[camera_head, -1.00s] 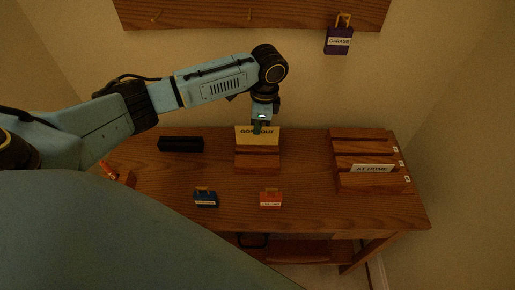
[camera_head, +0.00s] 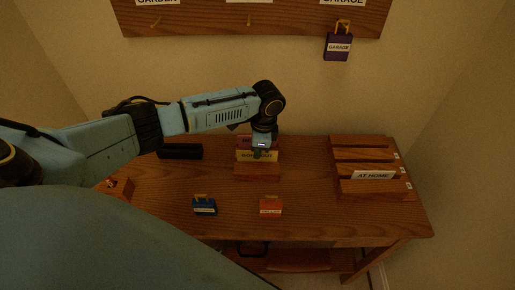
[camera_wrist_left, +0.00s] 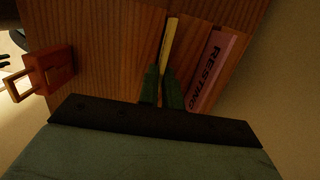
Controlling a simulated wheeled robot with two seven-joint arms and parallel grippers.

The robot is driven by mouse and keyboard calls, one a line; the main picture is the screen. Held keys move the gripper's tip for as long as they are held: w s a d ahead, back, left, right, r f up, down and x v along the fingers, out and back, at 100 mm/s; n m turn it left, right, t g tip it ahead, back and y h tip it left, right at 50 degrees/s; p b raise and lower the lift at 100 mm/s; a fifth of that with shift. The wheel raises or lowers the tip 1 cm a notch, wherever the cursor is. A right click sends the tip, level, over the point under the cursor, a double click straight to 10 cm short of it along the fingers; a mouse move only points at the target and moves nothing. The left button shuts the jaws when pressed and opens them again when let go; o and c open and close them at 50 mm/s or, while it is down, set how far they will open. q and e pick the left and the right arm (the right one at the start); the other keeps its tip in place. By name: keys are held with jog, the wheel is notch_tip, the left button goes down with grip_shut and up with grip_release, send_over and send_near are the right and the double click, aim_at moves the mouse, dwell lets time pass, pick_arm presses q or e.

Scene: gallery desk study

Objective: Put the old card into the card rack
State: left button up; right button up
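My left gripper (camera_head: 258,155) points down over the wooden block in the middle of the desk (camera_head: 257,174). It is shut on the top edge of a yellow card reading GONE OUT (camera_head: 242,155); in the left wrist view the yellow card (camera_wrist_left: 168,45) lies between the green fingers (camera_wrist_left: 161,90). The card is upright at the block; I cannot tell whether its lower edge is seated. A pink RESTING card (camera_wrist_left: 214,68) stands just behind it, partly hidden in the head view (camera_head: 243,142). A stepped wooden rack (camera_head: 357,154) at the right holds a white AT HOME card (camera_head: 373,175).
A blue tag (camera_head: 204,206) and an orange tag (camera_head: 271,207) lie near the desk's front. A black holder (camera_head: 180,152) stands left of the block. A purple GARAGE tag (camera_head: 338,47) hangs on the wall board. The desk between block and rack is clear.

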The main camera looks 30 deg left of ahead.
pick_arm(q)
jog(key=o, duration=0.3)
jog(key=shift+o, duration=0.2)
notch_tip(320, 180, up, 12)
jog(key=d+p, duration=0.1)
jog(key=shift+w+r, duration=0.15)
jog(key=shift+w, duration=0.25)
jog(key=shift+d, duration=0.1)
